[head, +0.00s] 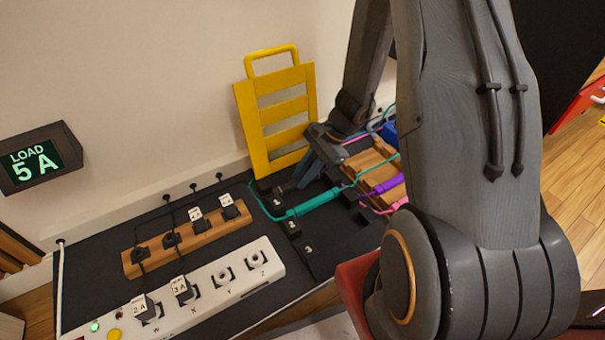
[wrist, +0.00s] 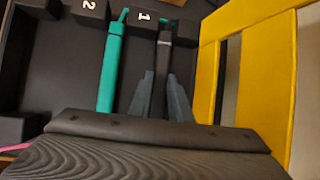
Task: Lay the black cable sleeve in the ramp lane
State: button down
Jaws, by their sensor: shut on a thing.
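My gripper (wrist: 161,92) is shut on the black cable sleeve (wrist: 163,65), with one grey finger on each side of it. In the head view my gripper (head: 302,172) is low in front of the yellow ramp (head: 246,115), which stands against the wall. There the black sleeve is hard to make out against the dark surface.
The teal sleeve (head: 315,202) lies close to my gripper, with a purple sleeve (head: 388,186) to its right. Numbered black blocks (head: 293,227) line the tray. A white socket strip (head: 215,285) and a wooden plug strip (head: 190,238) are at left. My arm hides much of the right.

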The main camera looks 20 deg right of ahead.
jog(key=shift+f, duration=0.1)
jog(key=c, duration=1.6)
grip_release()
jog(key=shift+o, duration=0.2)
jog(key=p+v, duration=0.4)
jog(key=v, duration=0.3)
jog(key=shift+d+r, duration=0.2)
jog(key=shift+r, duration=0.15)
jog(key=shift+a+r, duration=0.1)
